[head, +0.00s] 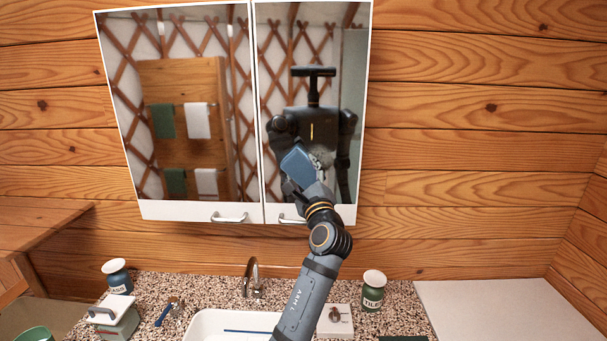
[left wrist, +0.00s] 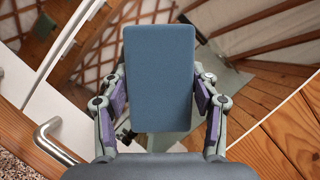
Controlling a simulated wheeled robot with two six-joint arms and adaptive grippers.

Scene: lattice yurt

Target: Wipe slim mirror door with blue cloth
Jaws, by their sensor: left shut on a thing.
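The slim mirror door (head: 345,60) is the narrower right-hand door of a white-framed wall cabinet, and it looks closed. The blue cloth (head: 297,166) looks like a flat, rectangular blue pad. My left gripper (head: 308,182) is shut on it and holds it in front of the lower part of the slim door. In the left wrist view the cloth (left wrist: 159,75) sits upright between both fingers of the gripper (left wrist: 159,98), covering much of the mirror behind. I cannot tell whether the cloth touches the glass. My right gripper is not in view.
The wider mirror door (head: 180,80) is on the left; its metal handle (head: 229,217) sticks out below. The slim door's handle (head: 290,219) is beside my arm. Below are a sink (head: 215,323), a faucet (head: 252,277), and jars (head: 373,290) on a speckled counter.

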